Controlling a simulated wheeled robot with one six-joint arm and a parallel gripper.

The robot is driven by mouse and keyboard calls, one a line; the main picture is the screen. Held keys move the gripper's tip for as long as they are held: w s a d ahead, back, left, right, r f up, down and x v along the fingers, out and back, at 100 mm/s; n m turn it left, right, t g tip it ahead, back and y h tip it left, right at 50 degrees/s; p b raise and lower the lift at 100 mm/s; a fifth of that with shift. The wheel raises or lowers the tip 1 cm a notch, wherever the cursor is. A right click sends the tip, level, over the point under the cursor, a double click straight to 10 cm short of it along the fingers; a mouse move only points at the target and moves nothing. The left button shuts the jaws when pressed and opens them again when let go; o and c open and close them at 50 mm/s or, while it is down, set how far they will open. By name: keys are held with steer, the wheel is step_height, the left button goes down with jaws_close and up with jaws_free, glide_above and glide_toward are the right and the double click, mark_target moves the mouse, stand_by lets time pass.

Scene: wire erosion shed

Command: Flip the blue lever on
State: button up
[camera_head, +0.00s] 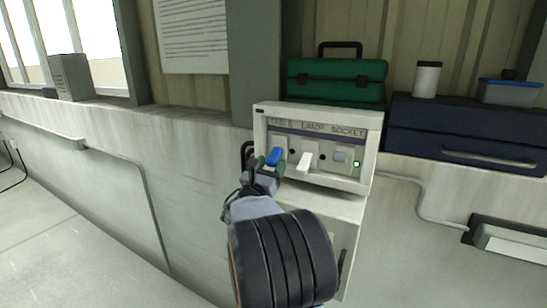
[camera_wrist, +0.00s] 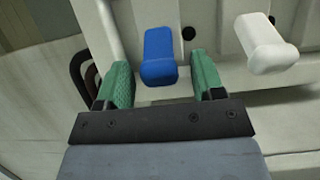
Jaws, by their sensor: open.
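The blue lever (camera_head: 273,156) is the leftmost control on a white switch panel (camera_head: 318,113), under a label that is partly legible. In the wrist view the blue lever (camera_wrist: 158,57) hangs downward, with its rounded end towards my gripper. My gripper (camera_head: 268,162) is at the panel's left side; in the wrist view its green-padded fingers (camera_wrist: 161,85) are open, one on each side of the lever's lower end. A gap shows between the lever and each finger. Whether the lever is on cannot be told for sure.
A white lever (camera_head: 304,161) sits right of the blue one and shows close to my right finger (camera_wrist: 266,45). A grey switch (camera_head: 340,158) and a lit green lamp (camera_head: 356,164) are further right. A green toolbox (camera_head: 337,79) stands behind the panel, a dark blue case (camera_head: 470,140) to the right.

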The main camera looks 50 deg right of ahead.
steer(key=shift+x, duration=1.2)
steer(key=shift+c, duration=0.4)
steer(key=c, duration=0.9)
steer(key=shift+o, duration=0.2)
steer(key=shift+p, duration=0.3)
